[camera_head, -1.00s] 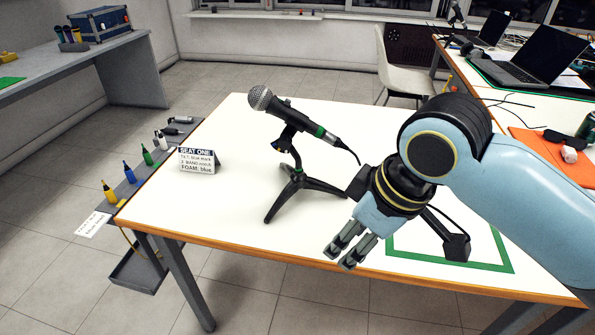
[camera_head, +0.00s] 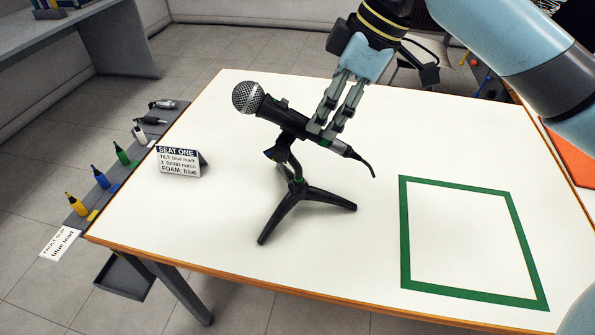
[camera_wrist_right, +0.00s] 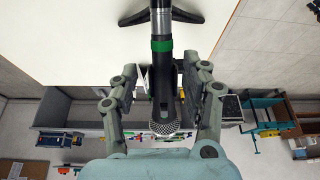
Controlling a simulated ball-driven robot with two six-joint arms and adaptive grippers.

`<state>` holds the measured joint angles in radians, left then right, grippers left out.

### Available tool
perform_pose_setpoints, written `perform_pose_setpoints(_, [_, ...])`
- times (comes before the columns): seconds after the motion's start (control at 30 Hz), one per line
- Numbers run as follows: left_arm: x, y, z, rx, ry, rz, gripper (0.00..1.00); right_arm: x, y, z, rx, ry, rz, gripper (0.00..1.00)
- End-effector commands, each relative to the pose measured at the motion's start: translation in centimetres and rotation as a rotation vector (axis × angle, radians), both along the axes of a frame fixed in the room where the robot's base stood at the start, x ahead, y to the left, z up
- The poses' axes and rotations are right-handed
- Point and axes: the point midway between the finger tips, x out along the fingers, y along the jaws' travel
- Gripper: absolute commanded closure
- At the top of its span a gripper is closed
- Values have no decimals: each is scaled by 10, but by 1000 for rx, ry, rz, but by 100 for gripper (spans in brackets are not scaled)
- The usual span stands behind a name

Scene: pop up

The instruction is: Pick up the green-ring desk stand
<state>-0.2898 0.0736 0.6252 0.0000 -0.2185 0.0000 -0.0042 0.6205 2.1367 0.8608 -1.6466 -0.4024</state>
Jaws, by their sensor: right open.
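The desk stand (camera_head: 296,190) is a black tripod on the white table, holding a black microphone (camera_head: 270,106) tilted with its silver mesh head up to the left. Its cable end hangs to the right. In the head view, my right gripper (camera_head: 326,132) is at the microphone's body, its fingers hiding part of it. In the right wrist view, the green ring (camera_wrist_right: 161,46) shows on the microphone, between and just beyond the open fingers (camera_wrist_right: 160,66). My left gripper is not in view.
An empty green square outline (camera_head: 405,235) marks the table's right part. A "SEAT ONE" card (camera_head: 178,163) stands left of the stand. A side shelf (camera_head: 125,178) at the table's left edge holds several coloured bottle-like items. The table between stand and outline is clear.

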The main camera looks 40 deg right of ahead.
Motion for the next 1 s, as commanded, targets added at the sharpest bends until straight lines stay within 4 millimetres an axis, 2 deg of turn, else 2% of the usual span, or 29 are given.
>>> perform_pose_setpoints(0.1, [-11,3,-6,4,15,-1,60,5,8,-21,7,3,-1,53])
perform_pose_setpoints(0.3, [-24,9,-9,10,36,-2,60,12,14,-43,4,1,-1,53])
perform_pose_setpoints(0.43, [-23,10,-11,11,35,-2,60,15,17,-53,5,2,-1,53])
perform_pose_setpoints(0.7, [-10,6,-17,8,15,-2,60,25,28,-91,4,3,-1,53])
perform_pose_setpoints(1.0, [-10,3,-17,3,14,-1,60,27,29,-94,0,0,0,53])
